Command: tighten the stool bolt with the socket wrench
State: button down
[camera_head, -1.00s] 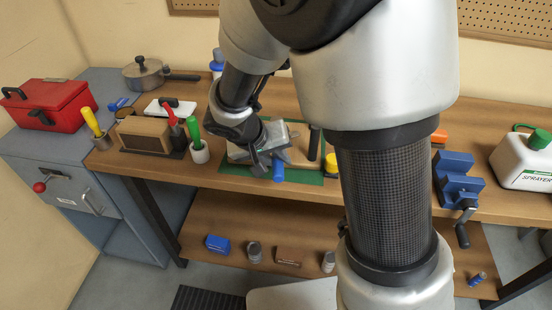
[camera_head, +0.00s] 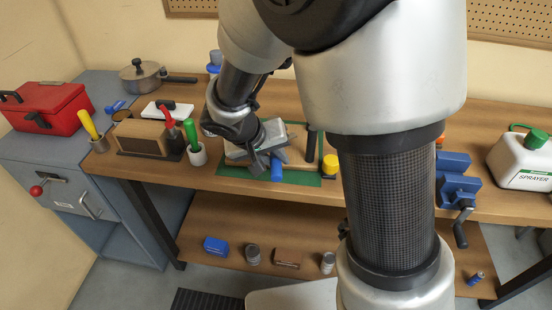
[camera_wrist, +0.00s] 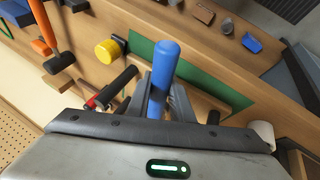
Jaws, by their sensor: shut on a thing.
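My gripper (camera_head: 264,160) is low over the green mat (camera_head: 228,171) on the workbench. Its fingers are shut on a blue handle (camera_wrist: 164,72), which looks like the socket wrench's. The handle also shows in the head view (camera_head: 277,169), pointing toward the bench's front edge. The wrench's socket end is hidden by the gripper. A wooden piece (camera_wrist: 205,98), which looks like part of the stool, lies on the mat beneath the gripper. A dark upright post (camera_head: 312,143) stands just right of the gripper. The bolt is hidden, so I cannot tell whether the socket is on it.
A yellow-topped item (camera_head: 330,163) stands right of the post. A green-handled tool in a white cup (camera_head: 197,155) and a wooden box (camera_head: 140,138) stand left. A blue vise (camera_head: 456,180) and a sprayer (camera_head: 520,165) are right. The bench front by the mat is narrow.

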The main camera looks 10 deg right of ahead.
jog(key=shift+r+p, duration=2.4)
jog(key=shift+r, duration=2.2)
